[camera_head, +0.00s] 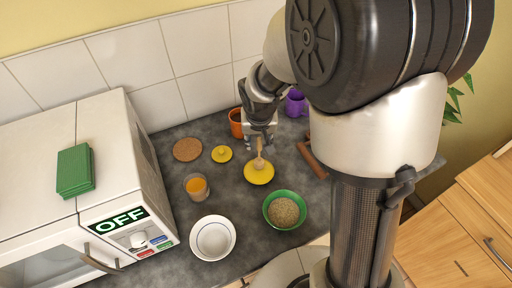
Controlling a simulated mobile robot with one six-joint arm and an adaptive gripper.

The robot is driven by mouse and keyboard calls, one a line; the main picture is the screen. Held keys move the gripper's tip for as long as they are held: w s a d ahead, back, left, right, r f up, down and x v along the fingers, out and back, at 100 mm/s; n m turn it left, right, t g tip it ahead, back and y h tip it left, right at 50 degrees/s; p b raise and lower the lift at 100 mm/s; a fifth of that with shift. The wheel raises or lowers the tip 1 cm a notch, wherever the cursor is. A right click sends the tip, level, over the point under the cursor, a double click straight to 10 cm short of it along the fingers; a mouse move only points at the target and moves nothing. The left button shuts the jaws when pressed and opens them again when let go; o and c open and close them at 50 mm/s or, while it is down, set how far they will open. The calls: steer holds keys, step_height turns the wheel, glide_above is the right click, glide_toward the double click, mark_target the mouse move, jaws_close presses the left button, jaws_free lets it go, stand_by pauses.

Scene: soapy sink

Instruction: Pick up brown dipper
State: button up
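The brown dipper (259,160) is a small light-brown wooden stick with a thicker lower end. It stands roughly upright over a round yellow dish (259,177); I cannot tell whether it touches the dish. My gripper (260,145) points down from above, directly over the dish. Its fingers look spread apart, with the top of the dipper's handle between them or just in front of them. The contact between fingers and handle is too small to make out.
A green bowl of grain (271,221), white bowl (201,239), orange drink glass (205,190), yellow lid (222,154) and cork mat (187,150) surround the dish. Orange pot (236,118) and purple mug (295,108) stand behind; a brown rod (312,160) lies right. A white microwave (150,175) stands left.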

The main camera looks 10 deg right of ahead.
steer(key=x, duration=0.2)
steer(key=b+x, duration=0.1)
steer(key=x, duration=0.2)
steer(key=shift+w+d+f, duration=0.2)
steer(key=shift+d+f, duration=0.1)
steer(key=shift+c, duration=0.5)
jaws_close()
